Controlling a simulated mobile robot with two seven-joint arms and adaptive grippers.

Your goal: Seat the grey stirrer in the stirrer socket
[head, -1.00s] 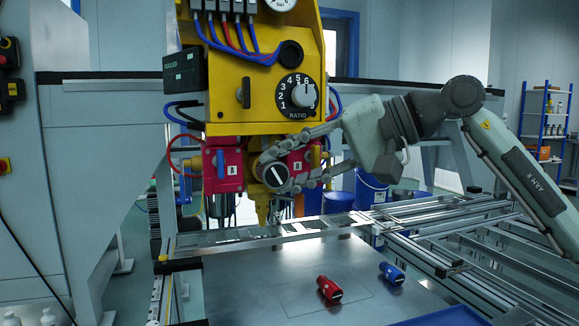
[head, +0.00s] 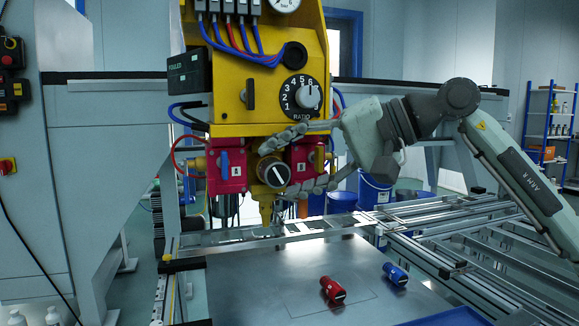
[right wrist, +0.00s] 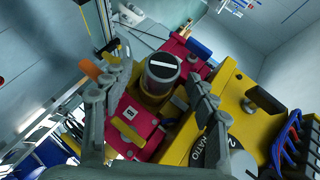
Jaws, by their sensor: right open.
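The grey stirrer (head: 273,172), a short cylinder with a black end face and a white bar, sits in the yellow mount between red blocks A and B. In the right wrist view the stirrer (right wrist: 163,72) points out of a yellow collar (right wrist: 147,100), which appears to be the stirrer socket; its depth inside is hidden. My right gripper (head: 281,167) is open, one finger above the stirrer and one below, with gaps beside it. The right wrist view also shows the open fingers (right wrist: 158,66) on both sides of the stirrer. My left gripper is not in view.
A red cylinder (head: 333,290) and a blue cylinder (head: 395,274) lie on the metal plate (head: 240,285) below. A ratio dial (head: 307,96) is just above my upper finger. A yellow nozzle (head: 266,209) hangs below the mount. Blue buckets (head: 373,190) stand behind.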

